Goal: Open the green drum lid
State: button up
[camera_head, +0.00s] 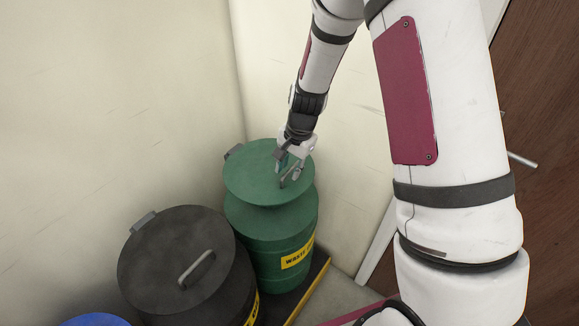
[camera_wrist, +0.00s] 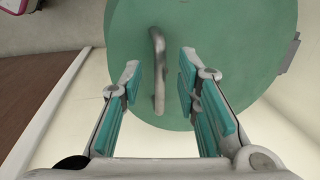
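The green drum (camera_head: 270,235) stands in the corner with a yellow "waste" label. Its round green lid (camera_head: 255,175) sits on top, with a hinge piece at its back left edge. In the wrist view the lid (camera_wrist: 225,45) fills the upper middle, with its grey bar handle (camera_wrist: 158,70) rising from it. My gripper (camera_head: 290,172) is over the right part of the lid at the handle. Gaps show between the handle and both fingers.
A black drum (camera_head: 185,265) with a grey handle on its lid stands close at the left of the green one. A blue lid (camera_head: 95,320) shows at the bottom left edge. Pale walls (camera_head: 160,90) close in behind; a brown door (camera_head: 540,120) is at the right.

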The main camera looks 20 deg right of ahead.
grip_shut()
